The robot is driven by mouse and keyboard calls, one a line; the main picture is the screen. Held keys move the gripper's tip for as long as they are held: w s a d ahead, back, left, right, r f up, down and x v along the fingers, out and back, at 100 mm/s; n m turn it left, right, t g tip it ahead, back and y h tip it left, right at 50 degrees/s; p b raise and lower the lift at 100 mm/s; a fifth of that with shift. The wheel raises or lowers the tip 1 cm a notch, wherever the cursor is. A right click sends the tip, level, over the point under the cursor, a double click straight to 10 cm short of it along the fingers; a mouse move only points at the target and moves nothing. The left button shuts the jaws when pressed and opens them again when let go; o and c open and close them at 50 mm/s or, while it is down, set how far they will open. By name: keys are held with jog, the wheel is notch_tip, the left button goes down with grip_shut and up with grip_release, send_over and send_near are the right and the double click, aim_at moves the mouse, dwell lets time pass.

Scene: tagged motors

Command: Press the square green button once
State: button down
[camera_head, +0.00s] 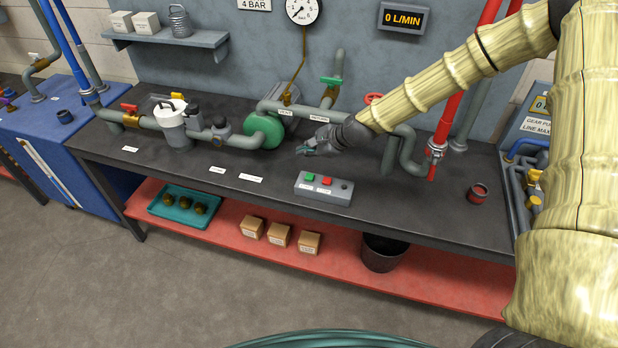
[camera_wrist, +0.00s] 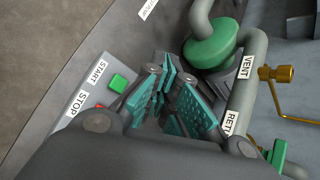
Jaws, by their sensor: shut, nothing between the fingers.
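The square green button (camera_head: 309,177) sits at the left of a grey control box (camera_head: 323,195) on the dark bench. In the wrist view the green button (camera_wrist: 118,82) lies left of my fingers, beside a START label (camera_wrist: 97,71). My gripper (camera_head: 303,150) is above and behind the box in the head view, apart from the button. In the wrist view my gripper (camera_wrist: 168,85) shows teal finger pads close together, with nothing held. The red button (camera_head: 327,180) is right of the green one; in the wrist view my gripper partly hides it.
A dark knob (camera_head: 344,186) is at the box's right end. A green pump (camera_head: 264,130) and grey pipes stand behind and left of my gripper. A red pipe (camera_head: 450,115) rises at the right. The bench left of the box is mostly clear, with small labels.

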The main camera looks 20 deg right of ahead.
aim_at(308, 178)
jog(key=shift+f+b, duration=2.15)
jog(key=shift+f, duration=1.5)
jog(key=shift+f+b, duration=0.35)
jog(key=shift+f, duration=0.05)
jog(key=shift+f+b, duration=0.4)
jog(key=shift+f, duration=0.05)
jog(key=shift+r+p, duration=0.55)
jog(key=shift+r, duration=0.35)
jog(key=shift+r, duration=0.1)
jog(key=shift+r+p, duration=1.6)
jog(key=shift+r, duration=0.8)
